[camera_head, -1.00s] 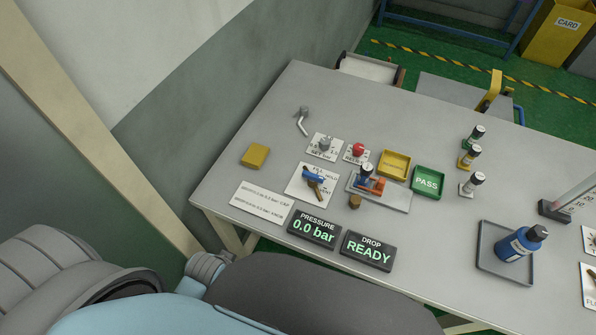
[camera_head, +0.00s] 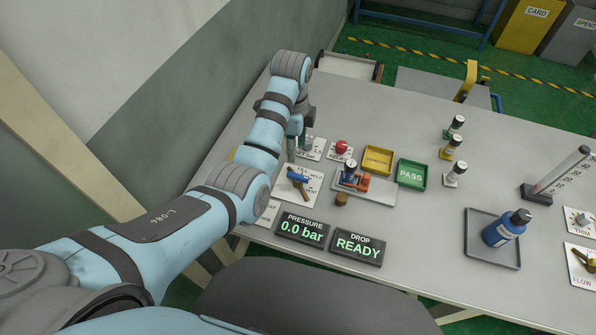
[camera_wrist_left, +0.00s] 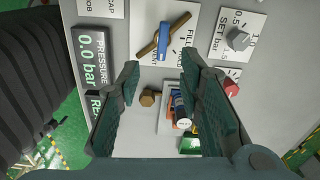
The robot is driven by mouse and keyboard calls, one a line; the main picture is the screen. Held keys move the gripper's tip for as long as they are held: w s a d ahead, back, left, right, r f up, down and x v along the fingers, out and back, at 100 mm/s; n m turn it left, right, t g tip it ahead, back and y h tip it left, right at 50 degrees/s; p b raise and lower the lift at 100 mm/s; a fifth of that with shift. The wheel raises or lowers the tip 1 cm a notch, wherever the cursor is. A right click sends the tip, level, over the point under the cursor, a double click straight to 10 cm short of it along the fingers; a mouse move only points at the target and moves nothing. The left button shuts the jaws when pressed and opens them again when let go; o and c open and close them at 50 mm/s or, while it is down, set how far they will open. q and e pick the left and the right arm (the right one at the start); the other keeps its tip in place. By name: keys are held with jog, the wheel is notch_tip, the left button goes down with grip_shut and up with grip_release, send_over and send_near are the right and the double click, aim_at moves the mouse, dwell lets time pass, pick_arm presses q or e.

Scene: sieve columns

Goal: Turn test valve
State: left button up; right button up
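The valve (camera_head: 298,179) has a blue bar and a brown lever on a white plate marked FILL, HOLD and VENT. In the left wrist view the valve (camera_wrist_left: 164,38) lies just beyond my fingertips, with the brown lever slanting across the blue bar. My left gripper (camera_head: 298,146) hangs above the table on the far side of the valve plate. In the left wrist view its fingers (camera_wrist_left: 161,64) are apart with nothing held between them. My right gripper is out of view.
The pressure display (camera_head: 302,228) reads 0.0 bar and the drop display (camera_head: 358,246) reads READY. A red button (camera_head: 341,147), a fixture with a small bottle (camera_head: 351,172), a yellow tray (camera_head: 378,160) and a green PASS tray (camera_head: 412,174) stand close by. A small brown knob (camera_wrist_left: 149,97) also stands near.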

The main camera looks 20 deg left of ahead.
aim_at(298, 176)
pick_arm(q)
jog(key=shift+m, duration=0.6)
jog(key=f+b, duration=0.1)
jog(key=f, duration=0.3)
jog(key=f+b, duration=0.1)
jog(key=f, duration=0.3)
jog(key=f+b, duration=0.2)
jog(key=f, duration=0.2)
jog(key=shift+w+d+f, duration=0.25)
jog(key=shift+w+d, duration=0.1)
jog(key=shift+r, duration=0.1)
grip_shut()
